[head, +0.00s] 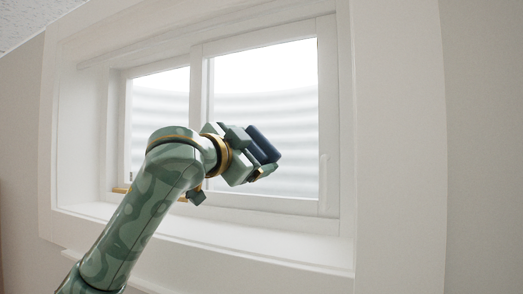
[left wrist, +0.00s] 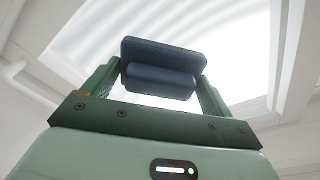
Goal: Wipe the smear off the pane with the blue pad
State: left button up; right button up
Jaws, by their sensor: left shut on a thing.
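My left gripper (head: 256,162) is shut on the blue pad (head: 264,144), in front of the right-hand pane (head: 290,100) of a white window. In the left wrist view the blue pad (left wrist: 162,55) sits between the two green fingers of the left gripper (left wrist: 160,83), with its broad face turned toward the bright glass. I cannot tell whether the pad touches the pane. I make out no clear smear on the visible glass; the pad and gripper hide part of it. My right gripper is not in view.
The white window frame (head: 328,120) surrounds two panes, with an upright bar between them. A deep white sill (head: 270,245) runs below. A small brownish thing (head: 120,190) shows at the lower left of the frame. Grey-beige wall (head: 475,150) lies to the right.

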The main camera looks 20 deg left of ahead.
pick_arm(q)
jog(key=w+a, duration=0.1)
jog(key=a, duration=0.6)
dwell(0.5)
jog(key=v, duration=0.5)
jog(key=shift+s+d+r, duration=0.2)
jog(key=shift+s+d, duration=0.05)
jog(key=shift+s, duration=0.2)
jog(key=v, duration=0.3)
jog(key=shift+d+r, duration=0.1)
dwell(0.4)
